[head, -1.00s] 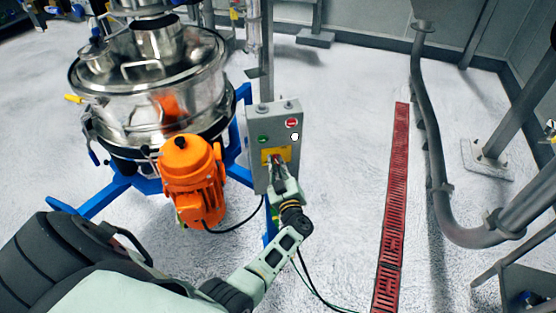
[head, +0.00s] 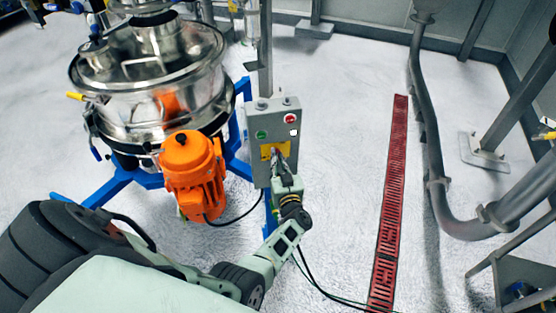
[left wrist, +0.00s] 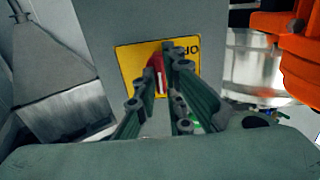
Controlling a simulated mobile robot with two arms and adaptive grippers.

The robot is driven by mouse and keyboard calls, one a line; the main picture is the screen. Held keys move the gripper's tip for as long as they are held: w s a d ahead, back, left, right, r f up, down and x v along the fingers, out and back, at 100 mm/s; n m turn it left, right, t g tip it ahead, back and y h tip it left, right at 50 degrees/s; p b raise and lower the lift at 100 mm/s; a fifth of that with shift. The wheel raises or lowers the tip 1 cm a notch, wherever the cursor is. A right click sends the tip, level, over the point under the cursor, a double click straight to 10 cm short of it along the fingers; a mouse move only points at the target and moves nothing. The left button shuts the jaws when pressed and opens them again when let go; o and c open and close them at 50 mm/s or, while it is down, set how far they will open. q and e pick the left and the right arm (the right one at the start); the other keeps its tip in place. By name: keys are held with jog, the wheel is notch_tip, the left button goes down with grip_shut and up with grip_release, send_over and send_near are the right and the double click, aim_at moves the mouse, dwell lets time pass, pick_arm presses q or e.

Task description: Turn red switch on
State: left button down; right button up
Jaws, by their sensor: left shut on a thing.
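A grey control box (head: 258,174) stands on a post beside the sifter in the head view. Its front carries a yellow plate (head: 266,150), which also shows large in the left wrist view (left wrist: 130,63). The red switch (left wrist: 155,72) sits on that plate between my left gripper's fingers, with dark lettering to the right that reads upside down. My left gripper (head: 276,158) is at the plate, shut on the red switch. In the left wrist view its fingers (left wrist: 162,85) partly cover the switch. My right gripper is in neither view.
A green button (head: 261,134) and a red button (head: 290,118) are on the box above the plate. The orange motor (head: 190,170) and steel sifter (head: 150,80) stand close on the left. A red floor grate (head: 391,190) and a grey pipe (head: 425,120) are on the right.

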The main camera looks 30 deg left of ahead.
pick_arm(q)
jog(key=shift+f, duration=0.1)
jog(key=c, duration=1.8)
grip_release()
jog(key=shift+c, duration=0.2)
